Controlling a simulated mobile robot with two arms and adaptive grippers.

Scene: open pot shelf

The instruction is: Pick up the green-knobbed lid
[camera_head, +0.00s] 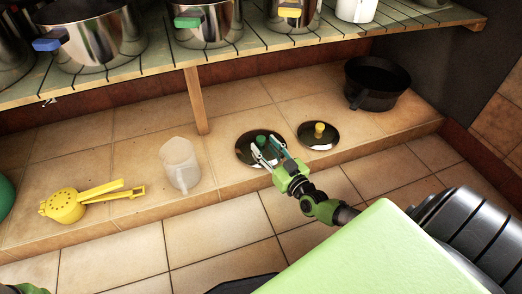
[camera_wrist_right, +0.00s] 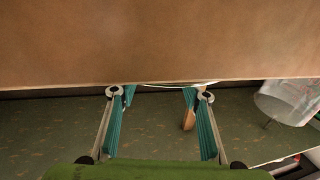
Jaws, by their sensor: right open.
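The green-knobbed lid (camera_head: 243,149) is a dark, shiny disc on the tiled ledge below the shelf. Its green knob (camera_head: 261,140) points up. My right gripper (camera_head: 264,146) is over the lid, with its open fingers reaching to about the knob. I cannot tell whether they touch it. In the right wrist view my right gripper (camera_wrist_right: 160,93) shows its two teal fingers wide apart. The lid cannot be clearly made out in that view. My left gripper is not clearly seen.
A yellow-knobbed lid (camera_head: 318,136) lies just right. A black pan (camera_head: 376,84) stands farther right, a clear jug (camera_head: 180,164) and yellow press (camera_head: 66,206) left. The shelf (camera_head: 160,66) with metal pots hangs above, its wooden post (camera_head: 196,101) behind the jug.

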